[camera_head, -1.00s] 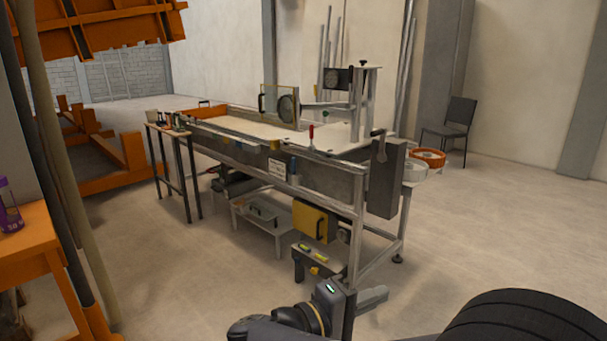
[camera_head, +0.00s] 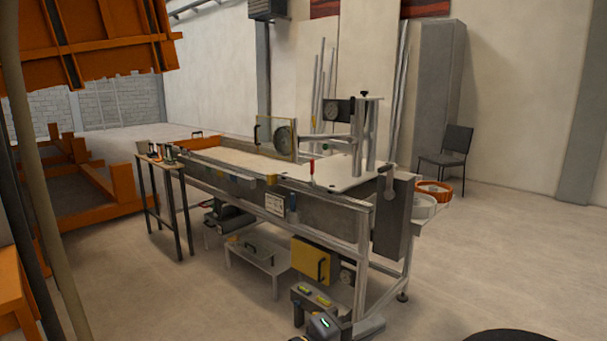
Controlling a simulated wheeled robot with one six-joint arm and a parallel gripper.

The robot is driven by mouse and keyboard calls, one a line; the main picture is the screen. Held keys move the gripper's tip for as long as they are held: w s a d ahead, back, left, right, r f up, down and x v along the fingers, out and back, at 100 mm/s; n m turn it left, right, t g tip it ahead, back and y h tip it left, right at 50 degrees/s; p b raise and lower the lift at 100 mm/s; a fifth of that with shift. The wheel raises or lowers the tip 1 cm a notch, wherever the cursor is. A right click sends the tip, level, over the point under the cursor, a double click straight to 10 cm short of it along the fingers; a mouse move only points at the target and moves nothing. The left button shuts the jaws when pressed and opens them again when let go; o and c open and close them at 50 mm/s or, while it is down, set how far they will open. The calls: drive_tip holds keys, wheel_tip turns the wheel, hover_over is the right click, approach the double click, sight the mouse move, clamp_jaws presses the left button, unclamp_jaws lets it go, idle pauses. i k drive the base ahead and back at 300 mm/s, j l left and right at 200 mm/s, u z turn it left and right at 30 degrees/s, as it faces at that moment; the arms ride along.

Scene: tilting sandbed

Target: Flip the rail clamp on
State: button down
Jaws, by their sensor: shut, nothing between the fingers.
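The sandbed bench (camera_head: 335,212) stands in the middle of the view, with pale sand (camera_head: 245,163) in its long trough. A small upright red handle (camera_head: 312,166) stands on the near rail.
A narrow side table (camera_head: 160,162) with small items stands left of the bench. A low white stool (camera_head: 258,254) and a yellow-fronted box (camera_head: 310,260) are beneath it. Orange frames (camera_head: 95,210) are at left, a chair (camera_head: 447,158) at back right.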

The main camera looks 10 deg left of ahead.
sight(312, 183)
drive_tip(key=i+j, duration=0.4)
drive_tip(key=i+j+z, duration=0.15)
drive_tip(key=i+j, duration=0.65)
drive_tip(key=i+j+z, duration=0.15)
drive_tip(key=i+j, duration=0.7)
drive_tip(key=i+j+z, duration=0.15)
drive_tip(key=i+j, duration=0.25)
drive_tip(key=j, duration=0.2)
drive_tip(key=i+j, duration=0.35)
drive_tip(key=j, duration=0.15)
